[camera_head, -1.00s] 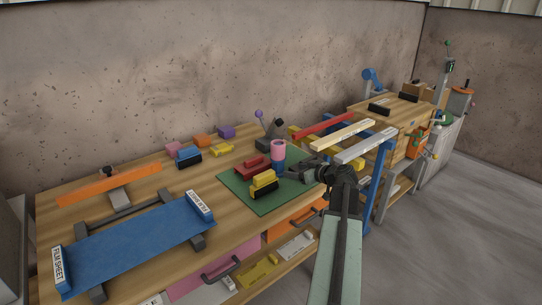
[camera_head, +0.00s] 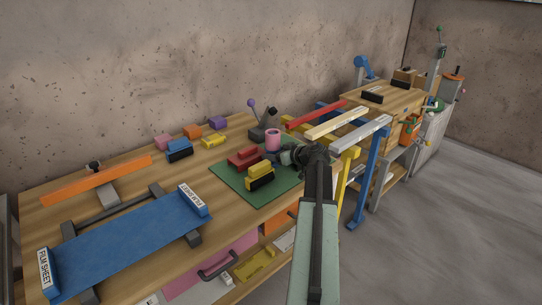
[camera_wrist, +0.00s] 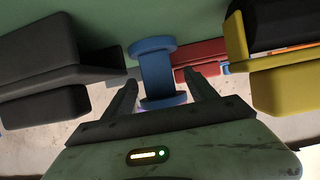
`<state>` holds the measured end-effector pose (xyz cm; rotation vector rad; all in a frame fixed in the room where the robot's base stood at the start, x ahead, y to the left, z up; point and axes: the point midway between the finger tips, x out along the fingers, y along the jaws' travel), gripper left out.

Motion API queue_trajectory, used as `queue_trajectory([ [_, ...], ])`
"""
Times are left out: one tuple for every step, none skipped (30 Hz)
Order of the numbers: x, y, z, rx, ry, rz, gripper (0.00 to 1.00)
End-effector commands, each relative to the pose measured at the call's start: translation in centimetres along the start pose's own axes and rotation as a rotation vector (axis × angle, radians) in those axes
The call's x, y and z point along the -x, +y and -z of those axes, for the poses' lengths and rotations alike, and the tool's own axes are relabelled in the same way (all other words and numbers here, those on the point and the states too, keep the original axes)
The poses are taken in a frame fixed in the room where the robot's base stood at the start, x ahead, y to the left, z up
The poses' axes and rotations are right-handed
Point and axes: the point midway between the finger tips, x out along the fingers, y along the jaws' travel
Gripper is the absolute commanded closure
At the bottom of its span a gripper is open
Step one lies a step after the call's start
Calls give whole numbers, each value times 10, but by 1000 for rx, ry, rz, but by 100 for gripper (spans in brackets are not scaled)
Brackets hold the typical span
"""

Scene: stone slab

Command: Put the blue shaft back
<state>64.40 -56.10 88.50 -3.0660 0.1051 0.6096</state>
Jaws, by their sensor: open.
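A blue spool-shaped piece, which looks like the blue shaft (camera_wrist: 156,72), stands between the fingers of my gripper (camera_wrist: 164,97) in the wrist view. The fingers are open, one on each side of it, with a gap visible on both sides. In the head view my gripper (camera_head: 286,154) reaches in from the right over the green mat (camera_head: 231,187). It hides most of the blue piece there. A pink cylinder (camera_head: 273,139) shows just above and behind the gripper. I cannot tell whether it rests on the blue piece.
A yellow-and-black block (camera_head: 260,172) and a red block (camera_head: 243,158) are close by on the mat. A dark block (camera_wrist: 60,65) is left in the wrist view. Red, cream and grey bars (camera_head: 360,135) stand to the right. A blue sheet (camera_head: 125,240) covers the bench's front left.

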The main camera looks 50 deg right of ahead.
Motion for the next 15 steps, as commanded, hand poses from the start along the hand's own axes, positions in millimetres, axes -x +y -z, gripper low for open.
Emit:
queue_trajectory([
  [-11,1,-3,1,0,1,34],
  [-13,1,-3,1,0,0,34],
  [-15,1,-2,1,-1,-1,34],
  [-15,1,-2,1,-1,-1,34],
  [-14,1,-1,0,-1,-2,34],
  [-14,1,-1,0,-1,-2,34],
  [-13,1,-1,0,-1,-2,34],
  [-13,1,-1,0,-1,-2,34],
  [-13,1,-1,0,-1,-2,40],
  [-13,1,-1,0,-1,-2,48],
  [-13,1,-1,0,-1,-2,56],
  [-13,1,-1,0,-1,-2,67],
  [-13,1,-1,0,-1,-3,76],
  [-13,1,-1,0,0,-3,84],
  [-13,1,-1,0,0,-3,95],
])
